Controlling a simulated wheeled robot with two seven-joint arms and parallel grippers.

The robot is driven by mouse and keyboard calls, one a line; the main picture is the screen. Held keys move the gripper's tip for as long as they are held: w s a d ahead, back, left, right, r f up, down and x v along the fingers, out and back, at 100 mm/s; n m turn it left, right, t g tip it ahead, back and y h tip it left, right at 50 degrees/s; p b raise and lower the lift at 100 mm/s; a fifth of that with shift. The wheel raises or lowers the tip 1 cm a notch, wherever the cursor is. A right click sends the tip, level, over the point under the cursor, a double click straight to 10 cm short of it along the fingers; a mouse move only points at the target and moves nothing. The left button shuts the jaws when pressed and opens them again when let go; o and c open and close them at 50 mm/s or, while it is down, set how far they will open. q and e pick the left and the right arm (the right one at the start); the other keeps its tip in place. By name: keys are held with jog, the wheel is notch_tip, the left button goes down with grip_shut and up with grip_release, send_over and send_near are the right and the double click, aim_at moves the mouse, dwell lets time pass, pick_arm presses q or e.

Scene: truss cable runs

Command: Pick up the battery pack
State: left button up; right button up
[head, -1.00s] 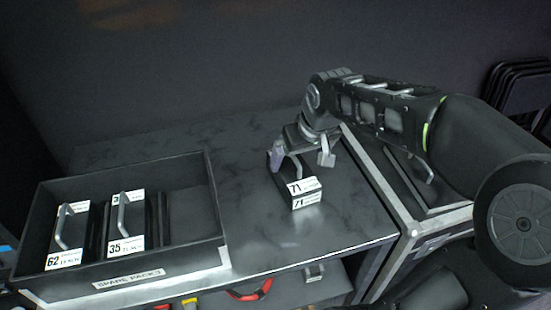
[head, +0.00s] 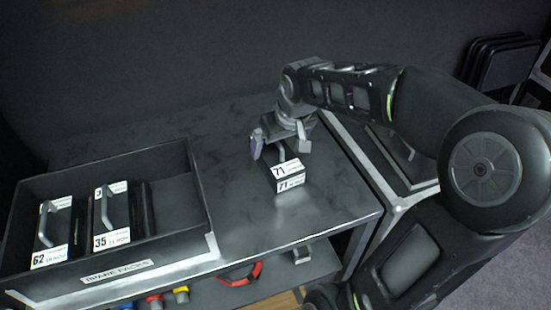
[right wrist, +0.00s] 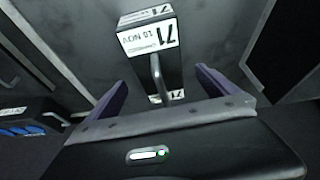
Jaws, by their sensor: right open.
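A black battery pack (head: 287,176) with white labels reading 71 stands on the dark workbench top (head: 240,205). In the right wrist view the battery pack (right wrist: 150,48) has a grey bar handle that reaches down between the fingers. My right gripper (head: 280,146) is open above the pack's far part and hides some of it. In the right wrist view the right gripper (right wrist: 162,88) has its two purple-lined fingers spread on either side of the handle, apart from it. My left gripper is not in view.
A black open tray labelled SPARE PACKS (head: 175,262) stands at left, holding packs marked 62 (head: 42,258) and 35 (head: 112,241). A case with a metal edge (head: 395,208) stands right of the bench. Bench space between tray and pack is clear.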

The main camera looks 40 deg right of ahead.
aim_at(275, 150)
jog(key=x, duration=0.5)
jog(key=shift+f, duration=0.1)
jog(key=shift+c, duration=0.5)
jog(key=c, duration=1.9)
jog(key=shift+w+d, duration=0.1)
jog(key=shift+w, duration=0.05)
grip_shut()
jog(key=shift+r, duration=0.2)
notch_tip(275, 150, up, 10)
jog(key=shift+p, duration=0.3)
